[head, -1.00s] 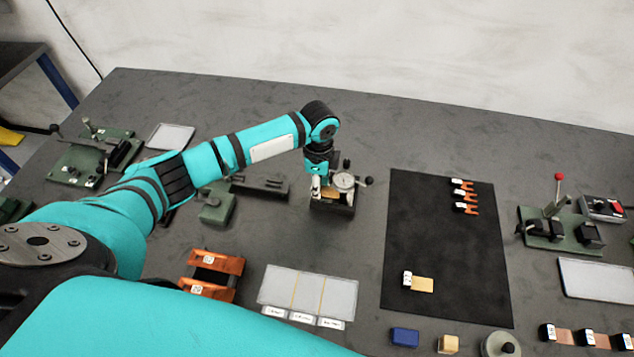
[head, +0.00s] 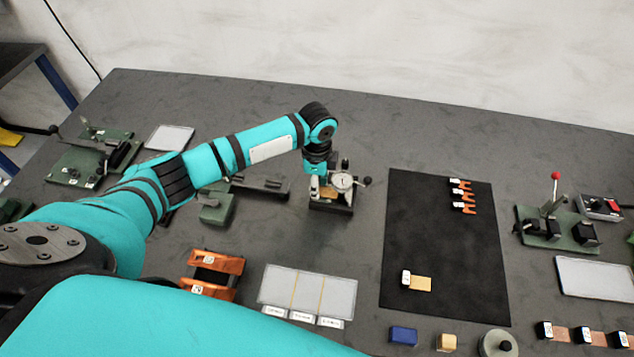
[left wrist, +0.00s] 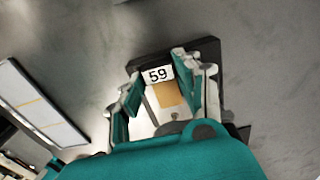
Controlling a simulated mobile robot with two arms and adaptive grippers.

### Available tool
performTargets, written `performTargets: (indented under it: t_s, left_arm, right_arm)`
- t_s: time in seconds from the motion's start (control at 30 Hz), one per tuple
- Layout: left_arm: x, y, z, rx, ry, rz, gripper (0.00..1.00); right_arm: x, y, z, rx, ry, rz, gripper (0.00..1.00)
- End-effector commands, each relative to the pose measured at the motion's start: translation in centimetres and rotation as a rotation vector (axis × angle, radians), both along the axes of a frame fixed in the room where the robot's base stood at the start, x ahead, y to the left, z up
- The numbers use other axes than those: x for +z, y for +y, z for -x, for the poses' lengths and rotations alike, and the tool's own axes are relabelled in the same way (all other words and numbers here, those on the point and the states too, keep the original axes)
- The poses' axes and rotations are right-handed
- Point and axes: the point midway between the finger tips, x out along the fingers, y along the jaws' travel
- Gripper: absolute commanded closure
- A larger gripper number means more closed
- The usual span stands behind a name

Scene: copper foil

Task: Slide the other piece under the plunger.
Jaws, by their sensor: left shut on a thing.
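A copper foil piece (left wrist: 168,95) with a white tag reading 59 lies at the dial gauge stand (head: 331,207). My left gripper (left wrist: 157,73) is shut on this piece at its tag, one finger on each side. In the head view the gripper reaches down at the left of the gauge dial (head: 342,181). The plunger tip is hidden, so I cannot tell whether the foil is under it. Another foil piece (head: 421,284) with a white tag lies on the black mat (head: 440,235). My right gripper is not in view.
Orange-handled clips (head: 463,195) lie at the mat's back right. A divided clear tray (head: 307,291) and an orange rack (head: 214,272) stand in front of the gauge. A green fixture (head: 217,207) stands close left. The table behind the gauge is clear.

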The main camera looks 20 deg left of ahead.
Motion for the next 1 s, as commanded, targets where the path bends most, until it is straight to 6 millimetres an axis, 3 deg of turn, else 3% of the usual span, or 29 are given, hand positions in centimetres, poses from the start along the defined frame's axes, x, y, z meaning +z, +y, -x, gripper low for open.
performTargets:
  t_s: [1.0]
  left_arm:
    - [0.0, -0.78, -0.21, -0.001, -0.001, 0.001, 0.91]
  right_arm:
    - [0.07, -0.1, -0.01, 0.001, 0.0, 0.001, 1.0]
